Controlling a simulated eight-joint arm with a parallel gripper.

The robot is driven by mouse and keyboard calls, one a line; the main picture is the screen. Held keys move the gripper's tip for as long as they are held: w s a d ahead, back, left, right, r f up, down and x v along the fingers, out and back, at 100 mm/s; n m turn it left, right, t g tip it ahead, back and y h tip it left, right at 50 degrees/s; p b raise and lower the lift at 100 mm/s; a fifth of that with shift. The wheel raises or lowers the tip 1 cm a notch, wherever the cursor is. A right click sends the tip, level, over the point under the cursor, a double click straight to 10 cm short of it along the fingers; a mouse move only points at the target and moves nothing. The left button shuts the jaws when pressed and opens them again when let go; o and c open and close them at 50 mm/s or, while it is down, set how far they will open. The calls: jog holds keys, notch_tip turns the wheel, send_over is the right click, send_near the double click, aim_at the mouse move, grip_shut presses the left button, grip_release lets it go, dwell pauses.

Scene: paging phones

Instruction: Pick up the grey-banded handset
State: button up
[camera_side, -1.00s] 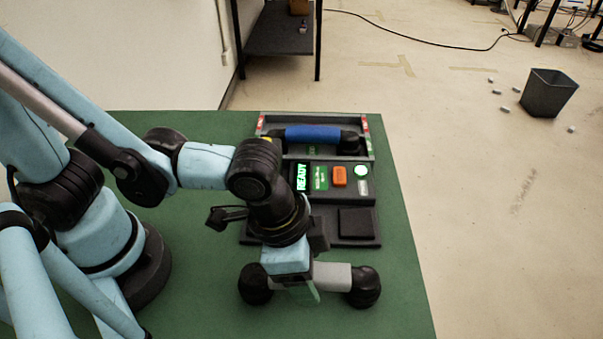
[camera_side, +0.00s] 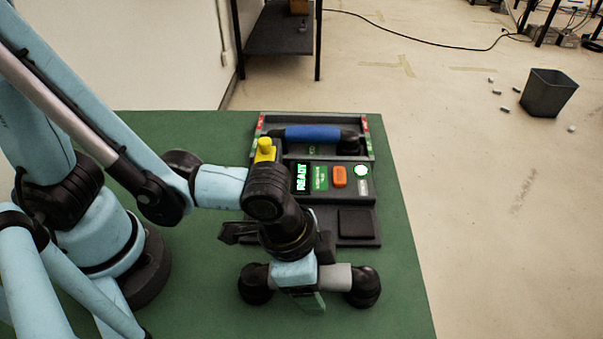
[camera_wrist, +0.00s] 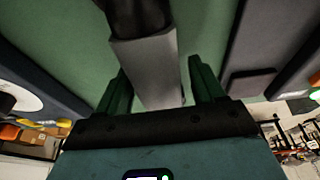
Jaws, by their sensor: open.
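The grey-banded handset (camera_side: 337,277) lies on the green table in front of the paging unit, with a black bulb at each end. My gripper (camera_side: 308,298) is low over the middle of its grey band in the side view and hides part of it. In the wrist view the grey band (camera_wrist: 150,72) runs between the two green fingers of my gripper (camera_wrist: 160,88). The fingers stand apart, one on each side of the band. Whether either touches it I cannot tell.
The paging unit (camera_side: 328,210) stands behind the handset, with a lit READY screen, an orange button (camera_side: 339,176) and a dark square pad (camera_side: 357,223). A blue-banded handset (camera_side: 313,133) rests in its rear cradle. The green table (camera_side: 405,285) is clear to the right.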

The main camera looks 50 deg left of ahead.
jog(key=shift+f, duration=0.2)
dwell(0.3)
jog(key=c, duration=1.2)
jog(key=shift+r, duration=0.15)
